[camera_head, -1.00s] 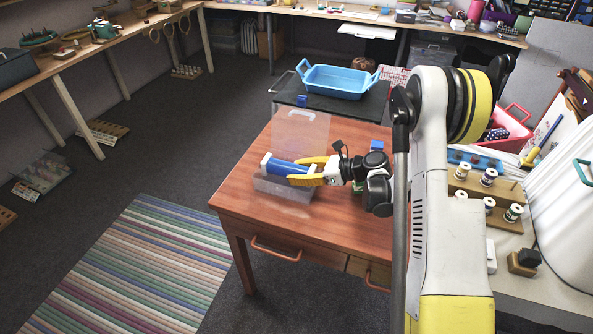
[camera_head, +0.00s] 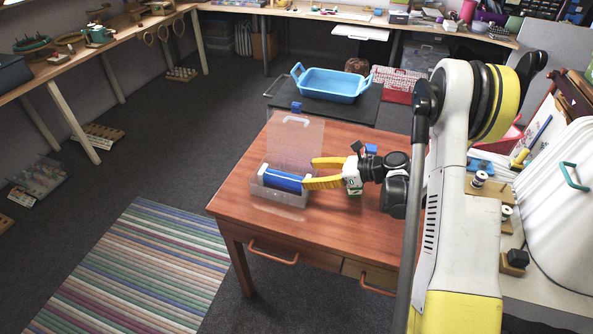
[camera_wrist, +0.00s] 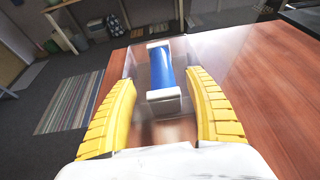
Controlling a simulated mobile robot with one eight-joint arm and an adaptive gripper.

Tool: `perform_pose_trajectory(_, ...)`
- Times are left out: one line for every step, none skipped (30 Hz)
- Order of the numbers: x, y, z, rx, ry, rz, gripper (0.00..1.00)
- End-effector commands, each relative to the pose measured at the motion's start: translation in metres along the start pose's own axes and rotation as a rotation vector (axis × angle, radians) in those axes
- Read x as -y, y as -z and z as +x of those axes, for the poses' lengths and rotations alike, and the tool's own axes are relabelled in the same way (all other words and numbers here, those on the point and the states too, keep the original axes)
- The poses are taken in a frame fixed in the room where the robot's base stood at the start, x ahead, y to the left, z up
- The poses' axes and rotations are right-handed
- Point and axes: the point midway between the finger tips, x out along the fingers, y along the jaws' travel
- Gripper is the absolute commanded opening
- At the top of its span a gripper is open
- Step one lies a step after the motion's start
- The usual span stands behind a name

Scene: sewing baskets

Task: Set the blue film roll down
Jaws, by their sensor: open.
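The blue film roll (camera_head: 282,181) has pale ends and lies in a clear plastic box (camera_head: 281,199) on the wooden table. The box's clear lid (camera_head: 296,146) stands up at its back. My gripper (camera_head: 310,173) has yellow fingers and is open just to the right of the roll. In the wrist view the roll (camera_wrist: 162,82) lies ahead between the spread fingers (camera_wrist: 165,104), with visible gaps on both sides, touching neither finger. The box's near part is blurred in that view.
A blue basin (camera_head: 333,84) stands on a dark surface behind the table. A small blue block (camera_head: 371,150) sits behind my wrist. Spools (camera_head: 479,178) stand on the right. The table's front left (camera_head: 240,205) is clear.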

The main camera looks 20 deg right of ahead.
Motion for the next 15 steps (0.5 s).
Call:
perform_pose_trajectory(0.001,-0.003,-0.013,0.000,0.003,0.001,0.62)
perform_pose_trajectory(0.001,-0.003,-0.019,0.000,0.003,0.002,0.62)
perform_pose_trajectory(0.001,-0.003,-0.026,0.000,0.003,0.002,0.62)
perform_pose_trajectory(0.000,-0.002,-0.031,0.000,0.002,0.002,0.62)
perform_pose_trajectory(0.000,-0.002,-0.035,0.000,0.002,0.002,0.62)
perform_pose_trajectory(0.000,-0.002,-0.040,0.000,0.002,0.001,0.62)
perform_pose_trajectory(0.000,-0.001,-0.043,0.000,0.001,0.001,0.62)
perform_pose_trajectory(0.000,-0.001,-0.045,0.000,0.001,0.000,0.62)
perform_pose_trajectory(0.000,-0.001,-0.048,-0.002,0.000,-0.002,0.62)
perform_pose_trajectory(-0.001,-0.003,-0.049,-0.005,0.000,-0.007,0.62)
perform_pose_trajectory(-0.001,-0.005,-0.049,-0.011,-0.001,-0.017,0.62)
perform_pose_trajectory(-0.002,-0.009,-0.050,-0.025,-0.001,-0.039,0.62)
perform_pose_trajectory(-0.004,-0.015,-0.049,-0.039,-0.001,-0.063,0.62)
perform_pose_trajectory(-0.006,-0.021,-0.049,-0.058,-0.003,-0.094,0.62)
perform_pose_trajectory(-0.009,-0.031,-0.048,-0.089,-0.005,-0.146,0.62)
